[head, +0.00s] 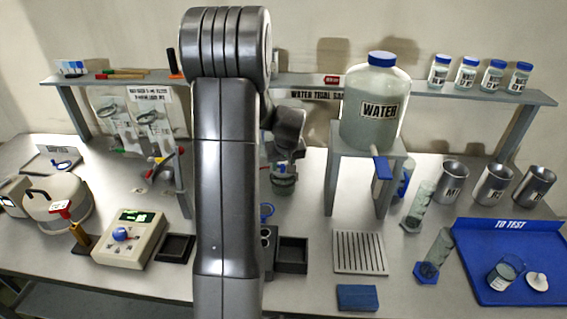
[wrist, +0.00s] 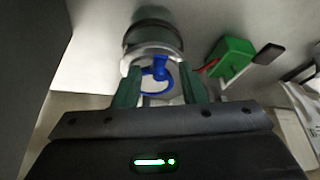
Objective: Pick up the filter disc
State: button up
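In the wrist view, a blue ring-shaped piece with a small knob (wrist: 157,74), possibly the handle of the filter disc, shows between my fingers in front of a pale round rim. I cannot make out the disc itself for certain. Behind it is a dark green, glassy cylindrical body (wrist: 152,34). My gripper (wrist: 158,78) has its two green fingers apart on either side of the blue piece, with gaps showing beside it. In the head view, my arm hides much of this spot; a glass vessel (head: 284,182) shows just right of it.
A green box-shaped part (wrist: 232,58) is close on the right in the wrist view. A control box (head: 130,238) is on the left.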

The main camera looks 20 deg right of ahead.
grip_shut()
notch_tip(320, 180, up, 9)
jog(key=b, duration=0.2)
jog(key=f+b, duration=0.4)
jog(key=f, duration=0.1)
jog(key=s+f+b, duration=0.1)
jog(key=f+b, duration=0.1)
jog(key=f, duration=0.1)
jog(key=shift+s+a+b, duration=0.1)
jog(key=shift+a+b, duration=0.15)
jog(key=shift+b, duration=0.05)
jog(key=shift+f+b, duration=0.4)
jog(key=shift+f, duration=0.1)
dwell(0.6)
jog(key=shift+c, duration=0.2)
grip_release()
